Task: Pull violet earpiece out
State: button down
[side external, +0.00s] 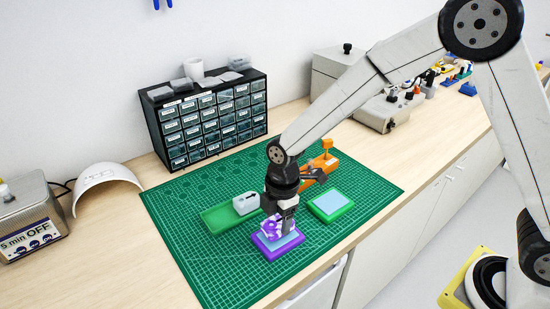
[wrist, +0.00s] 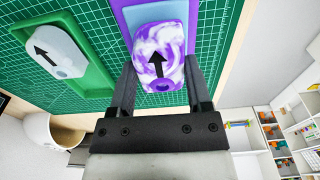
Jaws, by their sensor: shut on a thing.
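The violet earpiece (wrist: 158,68) is marbled violet and white with a black arrow. In the wrist view it lies between the two fingers of my gripper (wrist: 160,95), which are shut on its sides. In the side view the earpiece (side external: 271,226) shows at the violet tray (side external: 279,248), partly hidden by my gripper (side external: 283,220). The violet tray has a light blue inside and also shows in the wrist view (wrist: 122,18). I cannot tell whether the earpiece still touches the tray.
A white earpiece with an arrow (side external: 246,203) rests in a green tray (side external: 216,219) to the left. A green tray with a light blue inside (side external: 332,206) lies to the right. An orange object (side external: 320,170) stands behind on the green mat (side external: 190,257). A drawer cabinet (side external: 207,118) stands at the back.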

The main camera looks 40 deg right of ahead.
aim_at(278, 221)
jog(key=shift+r, duration=1)
dwell(0.3)
jog(key=shift+r, duration=2.9)
jog(key=shift+a, duration=0.1)
